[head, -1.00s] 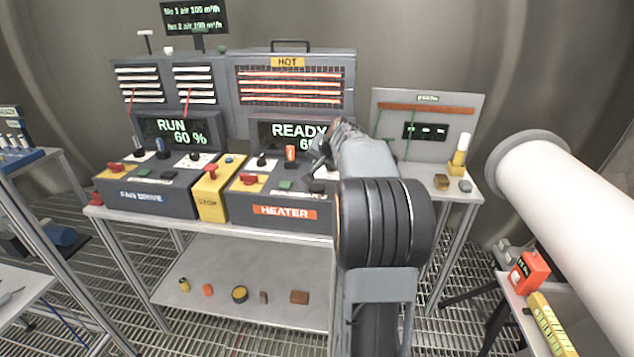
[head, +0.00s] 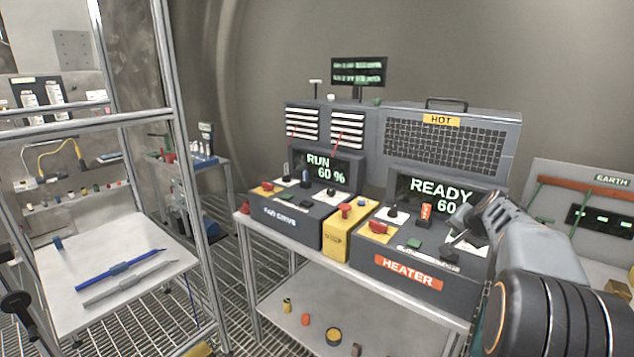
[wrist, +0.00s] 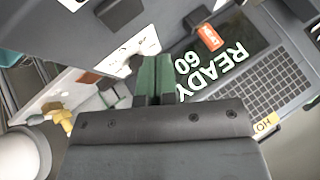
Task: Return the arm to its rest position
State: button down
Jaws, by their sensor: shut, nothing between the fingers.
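My gripper (head: 456,238) is over the right part of the heater console (head: 410,272) in the head view, seen small and partly hidden by my own arm. In the wrist view its two green fingers (wrist: 154,78) are together with nothing between them. They point toward the console face, near its white label plate. I cannot tell whether the tips touch it. The heater display (head: 436,192) reads READY and 60. An orange switch (head: 426,213) stands up on the console and also shows in the wrist view (wrist: 210,37).
The fan drive console (head: 290,216) and yellow stop box (head: 348,228) are left of the heater. The grille (head: 445,146) marked HOT is behind it. The earth panel (head: 585,195) is at the right. A metal-framed bench (head: 120,290) with blue and grey tools is at the left.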

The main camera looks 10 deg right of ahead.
jog(key=shift+g, duration=0.7)
jog(key=s+f, duration=0.1)
jog(key=f, duration=0.1)
jog(key=s+a+f, duration=0.1)
jog(key=shift+s+a+f, duration=0.1)
jog(key=shift+s+f, duration=0.1)
jog(key=shift+f, duration=0.15)
jog(key=shift+n+g+y, duration=0.3)
jog(key=shift+n+g, duration=0.3)
jog(key=shift+n, duration=0.2)
jog(key=s+a+f, duration=0.2)
jog(key=s+a, duration=0.1)
jog(key=shift+a, duration=0.2)
jog(key=s+a+f+n+g, duration=0.2)
jog(key=s+a+n, duration=0.6)
jog(key=s+a, duration=1)
jog(key=a, duration=0.4)
jog(key=shift+s+a+f+n, duration=0.2)
jog(key=shift+s+f+n, duration=0.1)
jog(key=shift+s+n, duration=0.1)
jog(key=c, duration=1.8)
grip_release()
